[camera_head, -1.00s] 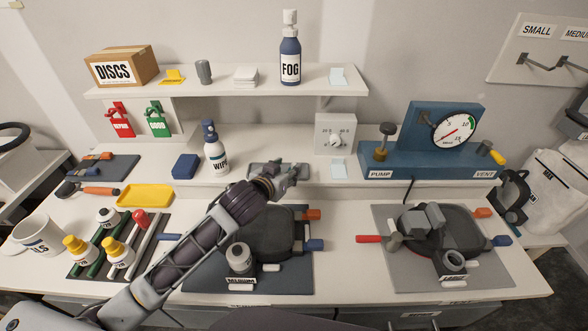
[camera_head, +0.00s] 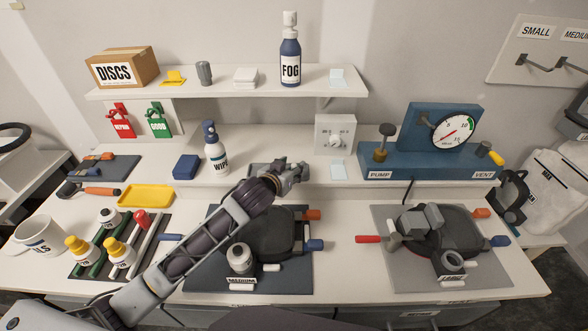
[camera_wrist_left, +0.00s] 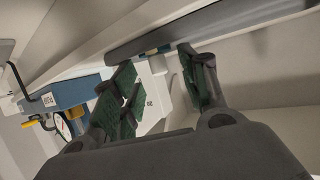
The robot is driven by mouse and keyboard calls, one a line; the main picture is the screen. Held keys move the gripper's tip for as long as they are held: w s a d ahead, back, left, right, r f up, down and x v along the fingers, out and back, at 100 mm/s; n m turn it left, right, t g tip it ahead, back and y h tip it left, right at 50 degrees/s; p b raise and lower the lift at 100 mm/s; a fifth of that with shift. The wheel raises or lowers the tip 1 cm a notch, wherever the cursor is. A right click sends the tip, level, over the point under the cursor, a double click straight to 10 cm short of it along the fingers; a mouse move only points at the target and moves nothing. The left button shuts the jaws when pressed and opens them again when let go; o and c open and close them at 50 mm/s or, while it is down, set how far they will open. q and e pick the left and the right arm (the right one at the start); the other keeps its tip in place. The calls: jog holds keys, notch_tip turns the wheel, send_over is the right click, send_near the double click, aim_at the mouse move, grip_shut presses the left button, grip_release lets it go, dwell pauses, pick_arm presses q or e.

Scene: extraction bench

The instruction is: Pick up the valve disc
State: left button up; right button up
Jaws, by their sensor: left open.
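I cannot clearly pick out a valve disc in either view. A cardboard box labelled DISCS (camera_head: 122,68) stands on the upper shelf at the left; its contents are hidden. My right gripper is not in view.
The medium station (camera_head: 270,235) lies under my left arm, with the large station (camera_head: 445,235) to its right. A blue pump unit with gauge (camera_head: 425,160) stands at the back right. A wipe bottle (camera_head: 215,158) stands left of the gripper. Bench between the stations is clear.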

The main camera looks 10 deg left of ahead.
pick_arm(q)
jog(key=shift+x, duration=0.8)
jog(key=c, duration=0.5)
